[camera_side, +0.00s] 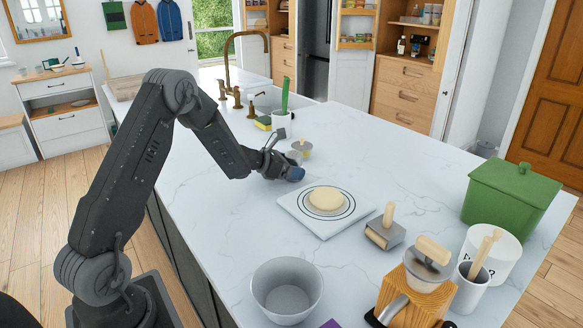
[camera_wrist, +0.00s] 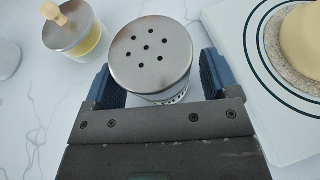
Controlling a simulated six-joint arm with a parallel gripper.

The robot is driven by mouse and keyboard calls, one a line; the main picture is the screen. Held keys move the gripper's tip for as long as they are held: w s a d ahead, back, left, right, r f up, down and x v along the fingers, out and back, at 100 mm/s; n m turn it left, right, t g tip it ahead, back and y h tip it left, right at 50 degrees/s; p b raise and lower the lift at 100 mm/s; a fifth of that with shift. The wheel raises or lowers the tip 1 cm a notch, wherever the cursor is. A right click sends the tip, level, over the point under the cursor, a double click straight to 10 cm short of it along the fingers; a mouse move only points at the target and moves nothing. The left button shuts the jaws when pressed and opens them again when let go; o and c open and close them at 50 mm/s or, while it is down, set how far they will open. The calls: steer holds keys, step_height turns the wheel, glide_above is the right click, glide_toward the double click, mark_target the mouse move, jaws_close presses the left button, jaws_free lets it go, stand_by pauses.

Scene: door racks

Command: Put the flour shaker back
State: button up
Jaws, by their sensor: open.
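The flour shaker (camera_wrist: 150,55) has a round metal lid with several holes and shows in the wrist view, upright between my gripper's blue fingers. My gripper (camera_side: 290,173) is open and low over the counter, left of the white board; in the wrist view (camera_wrist: 160,82) one finger is on each side of the shaker. I cannot tell whether either finger touches it. In the side view I cannot make out the shaker, and my gripper seems to hide it.
A knob-lidded jar (camera_side: 301,147) stands close behind my gripper. A white board (camera_side: 345,222) with a dough disc (camera_side: 326,199) lies to the right. A bowl (camera_side: 287,290), a wooden-handled block (camera_side: 385,233), a lettered white canister (camera_side: 505,258) and a green bin (camera_side: 510,195) stand farther off.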

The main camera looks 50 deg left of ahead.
steer(key=shift+r, duration=0.25)
steer(key=v, duration=1.1)
steer(key=shift+s, duration=0.25)
steer(key=shift+s+d+r, duration=0.1)
steer(key=shift+s+r, duration=0.05)
steer(key=shift+r, duration=0.05)
steer(key=s+d+r+m+g+h, duration=0.25)
steer(key=d+r+m, duration=0.25)
steer(key=d+m, duration=0.45)
steer(key=s+d+r+m+g+h, duration=0.25)
steer(key=d+r+m, duration=0.35)
steer(key=d, duration=0.6)
steer(key=s+d+m+g+y, duration=0.1)
steer(key=s+m+y, duration=0.3)
steer(key=s+m, duration=0.5)
steer(key=s+d+m+g+y, duration=0.1)
steer(key=s+d+m+y, duration=0.3)
steer(key=s+m, duration=0.5)
steer(key=shift+d, duration=0.25)
